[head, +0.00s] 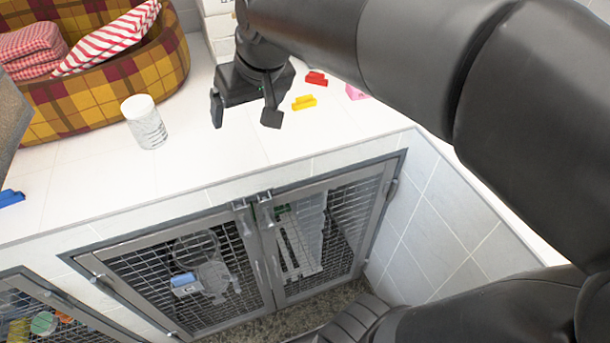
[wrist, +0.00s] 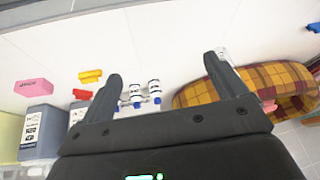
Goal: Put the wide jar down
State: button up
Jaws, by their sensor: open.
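A clear jar with a wide white lid (head: 145,122) stands upright on the white tiled counter (head: 85,190), in front of the plaid basket. A small part of what looks like the same jar shows behind the right finger in the wrist view (wrist: 222,53). My gripper (head: 244,114) is open and empty, above the counter to the right of the jar and apart from it. Its two spread fingers also show in the wrist view (wrist: 163,70), with nothing held between them.
A plaid basket (head: 110,92) with towels stands at the back left. Red (head: 316,78), yellow (head: 304,102) and pink (head: 355,92) blocks lie right of my gripper; a blue one (head: 10,198) lies far left. Mesh kennel doors (head: 190,275) are below the counter edge.

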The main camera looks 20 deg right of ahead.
jog(key=s+d+f+m+h, duration=0.1)
jog(key=s+d+f, duration=0.1)
jog(key=s, duration=0.4)
jog(key=s+d+f+m+h, duration=0.1)
jog(key=s+d+f, duration=0.2)
jog(key=s+f, duration=0.2)
jog(key=s, duration=0.2)
jog(key=shift+s+d+t, duration=0.2)
jog(key=shift+s+t, duration=0.1)
jog(key=shift+t, duration=0.1)
